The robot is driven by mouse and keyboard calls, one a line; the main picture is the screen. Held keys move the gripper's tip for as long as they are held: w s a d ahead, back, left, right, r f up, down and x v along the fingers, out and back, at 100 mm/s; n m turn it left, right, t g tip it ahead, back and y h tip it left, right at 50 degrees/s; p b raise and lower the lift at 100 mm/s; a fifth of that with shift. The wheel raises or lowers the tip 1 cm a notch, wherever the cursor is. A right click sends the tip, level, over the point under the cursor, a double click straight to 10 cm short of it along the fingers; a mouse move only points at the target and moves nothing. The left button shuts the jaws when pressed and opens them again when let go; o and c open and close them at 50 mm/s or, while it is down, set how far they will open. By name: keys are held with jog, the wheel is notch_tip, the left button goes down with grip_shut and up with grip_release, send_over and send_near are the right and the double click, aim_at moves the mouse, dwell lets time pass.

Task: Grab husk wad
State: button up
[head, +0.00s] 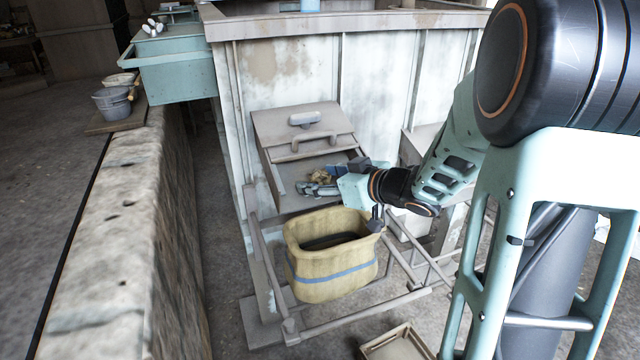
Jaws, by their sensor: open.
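The husk wad (320,174) is a small tan-brown clump. It lies at the opening of the grey hatch box on the pale machine wall. My gripper (318,181) reaches in from the right, with its fingers spread apart close to the wad. One finger shows in front of the wad and the other to its right. The lower part of the wad is partly hidden by the gripper. I cannot tell whether the fingers touch it.
A yellow bin (333,284) with a blue stripe hangs just below my gripper on a rail frame. The hatch lid (300,122) with its handle stands above. A stone ledge (130,230) runs along the left. A wooden tray (396,345) lies on the floor below.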

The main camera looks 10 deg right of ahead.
jog(key=c, duration=1.2)
jog(key=shift+o, duration=0.2)
jog(key=shift+r, duration=0.15)
